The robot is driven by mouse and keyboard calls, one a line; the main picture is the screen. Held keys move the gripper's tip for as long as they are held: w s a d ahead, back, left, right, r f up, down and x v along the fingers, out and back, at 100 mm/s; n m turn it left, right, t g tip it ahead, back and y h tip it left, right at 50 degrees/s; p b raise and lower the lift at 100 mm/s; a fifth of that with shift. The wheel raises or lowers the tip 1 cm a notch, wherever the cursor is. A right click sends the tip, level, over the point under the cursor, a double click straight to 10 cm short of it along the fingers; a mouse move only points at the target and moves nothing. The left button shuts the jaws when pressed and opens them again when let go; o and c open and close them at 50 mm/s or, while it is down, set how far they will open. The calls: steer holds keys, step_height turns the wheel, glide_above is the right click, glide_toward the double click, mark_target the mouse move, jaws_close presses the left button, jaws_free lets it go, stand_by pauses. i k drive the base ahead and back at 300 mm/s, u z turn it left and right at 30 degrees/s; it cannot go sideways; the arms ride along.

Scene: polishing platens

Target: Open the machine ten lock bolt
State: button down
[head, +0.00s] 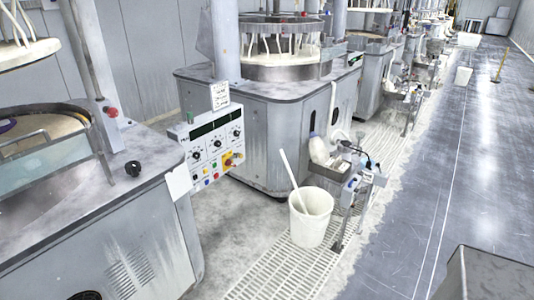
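Several grey polishing machines stand in a row along the left. The nearest machine (150,200) fills the left side, with a dark round knob (133,168) on its top. A second machine (275,125) stands behind it. A control panel (212,148) with dials and coloured buttons sits between them. A white label (220,95) stands above the panel; its writing is too small to read. I cannot tell which machine is number ten, and I cannot make out a lock bolt. My gripper is not in view.
A white bucket (309,228) with a stick in it stands on a pale floor grating (275,275). A small stand (350,185) with a tray and bottle is beside it.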

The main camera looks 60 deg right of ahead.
mark_target(240, 156)
steer(key=z, duration=0.2)
steer(key=k, duration=0.2)
steer(key=z, duration=1.65)
steer(key=k, duration=0.9)
steer(key=u, duration=0.15)
steer(key=i, duration=0.85)
